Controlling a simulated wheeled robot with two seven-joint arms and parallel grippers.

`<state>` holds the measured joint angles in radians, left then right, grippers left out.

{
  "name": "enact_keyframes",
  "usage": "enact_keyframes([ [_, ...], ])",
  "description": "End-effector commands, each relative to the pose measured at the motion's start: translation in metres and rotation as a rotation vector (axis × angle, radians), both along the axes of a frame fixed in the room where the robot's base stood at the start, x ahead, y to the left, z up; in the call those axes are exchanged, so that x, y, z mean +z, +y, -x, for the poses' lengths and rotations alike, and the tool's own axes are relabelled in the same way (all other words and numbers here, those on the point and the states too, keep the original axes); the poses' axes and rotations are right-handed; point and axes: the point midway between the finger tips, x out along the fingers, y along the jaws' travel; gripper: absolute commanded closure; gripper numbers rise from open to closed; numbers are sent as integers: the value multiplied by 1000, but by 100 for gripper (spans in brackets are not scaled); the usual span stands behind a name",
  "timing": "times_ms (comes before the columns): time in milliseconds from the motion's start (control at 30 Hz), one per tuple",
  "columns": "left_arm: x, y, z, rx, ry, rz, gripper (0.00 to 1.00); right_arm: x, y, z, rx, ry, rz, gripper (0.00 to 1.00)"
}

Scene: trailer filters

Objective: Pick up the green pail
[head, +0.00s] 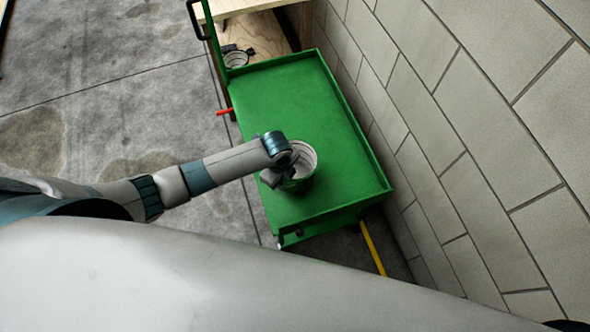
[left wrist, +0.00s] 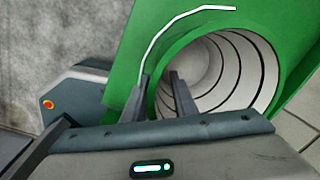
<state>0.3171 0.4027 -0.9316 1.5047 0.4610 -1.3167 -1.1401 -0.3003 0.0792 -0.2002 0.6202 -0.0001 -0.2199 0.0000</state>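The green pail (head: 312,168), with a whitish ringed inside, stands upright on the green cart (head: 285,95), near its front end. My left gripper (head: 284,176) is at the left side of the pail's rim. In the left wrist view the pail (left wrist: 246,62) fills the upper right, its thin white wire handle (left wrist: 172,30) lying out to the left. The fingers of my left gripper (left wrist: 160,92) are apart, one outside the pail and one over its opening, with the near rim between them. I cannot tell whether either finger touches it. My right gripper is not in view.
A block wall (head: 470,130) runs close along the cart's right side. Another pail (head: 236,59) stands beyond the cart's far end, by a wooden structure (head: 262,32). The cart has raised edges; its top beyond the pail is bare. Concrete floor (head: 110,75) lies open to the left.

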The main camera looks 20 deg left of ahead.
Motion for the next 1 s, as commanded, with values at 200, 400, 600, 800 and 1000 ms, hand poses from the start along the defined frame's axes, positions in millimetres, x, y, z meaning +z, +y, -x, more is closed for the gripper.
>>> enact_keyframes([
  [200, 0, 0, 0, 0, 0, 0, 74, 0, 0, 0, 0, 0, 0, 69],
  [400, 0, 0, 0, 0, 0, 0, 89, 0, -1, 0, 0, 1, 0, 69],
  [600, 1, 0, 0, 0, -1, 0, 100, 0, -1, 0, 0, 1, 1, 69],
  [800, 1, 0, 0, 0, -1, 0, 100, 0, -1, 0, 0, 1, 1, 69],
  [1000, 8, 0, -1, 0, -3, 1, 100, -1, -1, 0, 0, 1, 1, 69],
])
